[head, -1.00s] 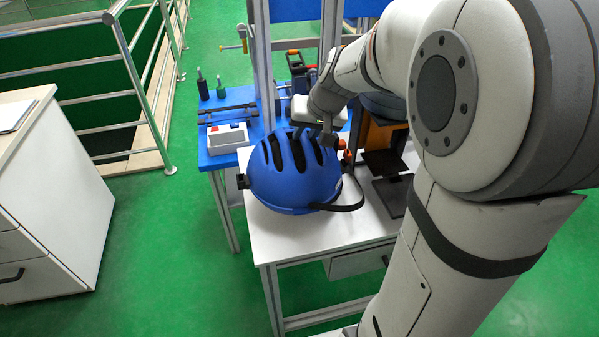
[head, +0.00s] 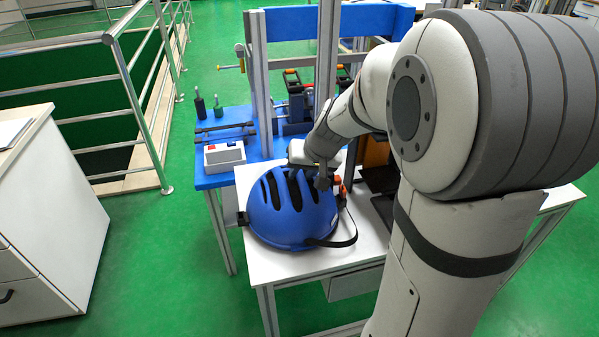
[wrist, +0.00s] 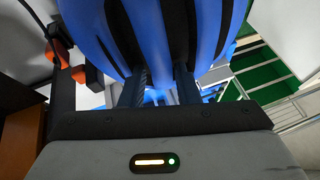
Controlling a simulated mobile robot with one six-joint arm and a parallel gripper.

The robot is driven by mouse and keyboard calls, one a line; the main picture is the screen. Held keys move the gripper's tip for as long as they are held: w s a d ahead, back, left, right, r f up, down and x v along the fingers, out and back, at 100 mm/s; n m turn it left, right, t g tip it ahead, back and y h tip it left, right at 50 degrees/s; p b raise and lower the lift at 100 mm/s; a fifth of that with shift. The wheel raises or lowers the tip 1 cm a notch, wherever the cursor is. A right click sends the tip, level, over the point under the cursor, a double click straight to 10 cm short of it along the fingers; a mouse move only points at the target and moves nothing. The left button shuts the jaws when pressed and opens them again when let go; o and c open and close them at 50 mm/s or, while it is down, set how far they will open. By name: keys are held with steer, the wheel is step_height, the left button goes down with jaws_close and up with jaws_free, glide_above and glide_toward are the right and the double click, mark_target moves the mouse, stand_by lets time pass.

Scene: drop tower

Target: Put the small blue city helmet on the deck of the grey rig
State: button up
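The blue helmet (head: 283,222) has long dark vents and a black strap hanging at its lower right. It shows over the white tabletop (head: 310,262); I cannot tell whether its rim rests there. My gripper (head: 309,180) is at the helmet's top. In the wrist view, the helmet (wrist: 160,30) fills the upper middle, and the fingers of my gripper (wrist: 160,92) reach into its vents with a blue rib between them. The fingers look shut on that rib. Grey upright posts (head: 328,60) with a blue crossbeam stand behind; which surface is the grey rig's deck is unclear.
A blue bench (head: 208,182) behind to the left carries a white switch box (head: 225,155) and small tools. Metal railings (head: 135,95) and a white drawer cabinet (head: 50,220) stand at the left. Green floor lies clear between cabinet and table.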

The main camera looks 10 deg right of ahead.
steer(key=shift+o, duration=1.4)
steer(key=shift+r, duration=0.15)
steer(key=shift+r+p, duration=0.3)
steer(key=shift+r, duration=0.05)
steer(key=p+v, duration=0.2)
steer(key=v, duration=0.9)
steer(key=s+a+f+g+h, duration=0.1)
steer(key=s+f, duration=0.2)
steer(key=s, duration=0.5)
steer(key=s+a+f+n+g+h, duration=0.1)
steer(key=s+f, duration=0.3)
steer(key=s, duration=0.4)
steer(key=shift+s+a+n+g, duration=0.2)
steer(key=shift+a+n+g, duration=0.1)
steer(key=shift+a+g, duration=0.35)
